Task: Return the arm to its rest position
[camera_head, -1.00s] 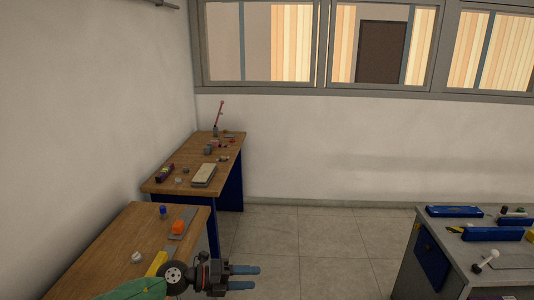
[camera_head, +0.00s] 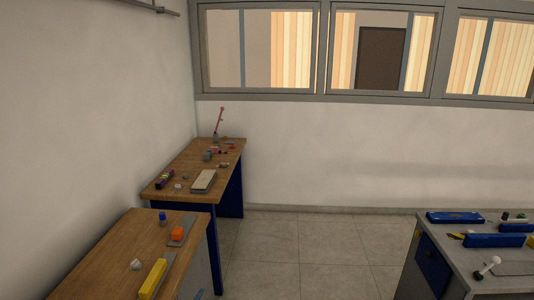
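Neither of my grippers is in the head view now, and no part of my arms shows. Whether either gripper is open or shut, or holds anything, is hidden.
A wooden workbench (camera_head: 105,257) at the lower left carries a yellow block (camera_head: 153,278), an orange object (camera_head: 178,234), a blue object (camera_head: 162,217) and a small white object (camera_head: 136,264). A second bench (camera_head: 226,156) stands behind it. A grey cart (camera_head: 455,276) with blue items stands right. Tiled floor (camera_head: 310,255) between is clear.

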